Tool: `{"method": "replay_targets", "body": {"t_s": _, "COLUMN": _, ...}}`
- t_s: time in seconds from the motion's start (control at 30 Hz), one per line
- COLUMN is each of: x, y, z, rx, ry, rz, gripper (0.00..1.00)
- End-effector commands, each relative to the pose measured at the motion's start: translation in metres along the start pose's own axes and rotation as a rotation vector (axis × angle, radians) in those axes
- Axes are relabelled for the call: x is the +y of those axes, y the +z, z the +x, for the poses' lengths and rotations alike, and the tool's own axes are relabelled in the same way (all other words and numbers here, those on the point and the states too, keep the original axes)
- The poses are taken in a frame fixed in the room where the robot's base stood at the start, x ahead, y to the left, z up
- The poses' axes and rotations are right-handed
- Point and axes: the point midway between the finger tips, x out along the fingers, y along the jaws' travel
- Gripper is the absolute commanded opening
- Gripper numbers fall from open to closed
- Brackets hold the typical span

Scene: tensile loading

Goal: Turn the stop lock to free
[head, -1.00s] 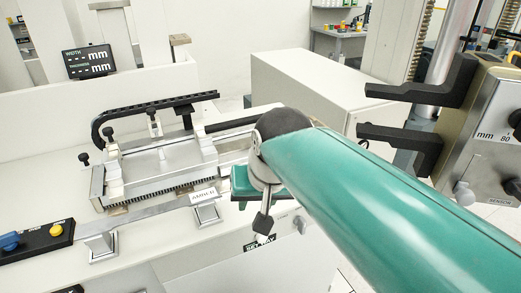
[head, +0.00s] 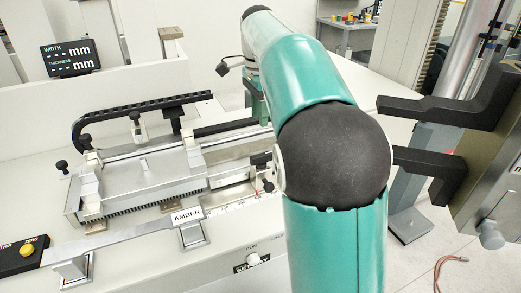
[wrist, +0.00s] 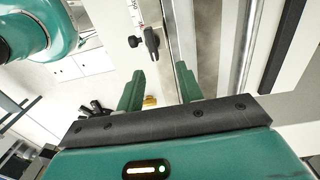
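In the wrist view my gripper (wrist: 160,72) is open and empty, its two green fingers wide apart. A small black knob with a lever-like body (wrist: 152,42) lies beyond the fingertips, beside a white scale strip with red marks (wrist: 136,14). It may be the stop lock, but no label on it can be read. A second round black knob (wrist: 133,41) is just left of it. Neither is touched by the fingers. In the head view my arm covers the fingers, and dark parts on the slide (head: 262,160) show just left of my elbow.
A metal fixture (head: 150,185) with black knobs and an AMBER plate (head: 187,216) stands on the white bench left of my arm. A black cable chain (head: 140,112) runs behind it. Two black jaw arms (head: 440,108) jut in from the right, near my elbow.

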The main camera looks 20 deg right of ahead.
Motion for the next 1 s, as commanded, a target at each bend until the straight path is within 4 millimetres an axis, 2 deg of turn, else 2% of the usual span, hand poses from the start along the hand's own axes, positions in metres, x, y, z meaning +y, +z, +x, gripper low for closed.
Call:
{"method": "replay_targets", "body": {"t_s": 0.1, "x": 0.009, "y": 0.001, "z": 0.011, "rx": 0.0, "ry": -0.013, "rz": -0.002, "gripper": 0.36}}
{"method": "replay_targets", "body": {"t_s": 0.3, "x": -0.002, "y": -0.001, "z": 0.056, "rx": 0.0, "ry": -0.004, "rz": -0.002, "gripper": 0.36}}
{"method": "replay_targets", "body": {"t_s": 0.5, "x": 0.006, "y": -0.003, "z": 0.089, "rx": 0.0, "ry": -0.014, "rz": -0.002, "gripper": 0.36}}
{"method": "replay_targets", "body": {"t_s": 0.63, "x": -0.004, "y": -0.004, "z": 0.112, "rx": 0.0, "ry": -0.006, "rz": -0.003, "gripper": 0.36}}
{"method": "replay_targets", "body": {"t_s": 0.83, "x": 0.002, "y": -0.004, "z": 0.119, "rx": 0.0, "ry": -0.016, "rz": -0.003, "gripper": 0.36}}
{"method": "replay_targets", "body": {"t_s": 1.0, "x": -0.004, "y": -0.004, "z": 0.123, "rx": 0.0, "ry": -0.01, "rz": -0.003, "gripper": 0.36}}
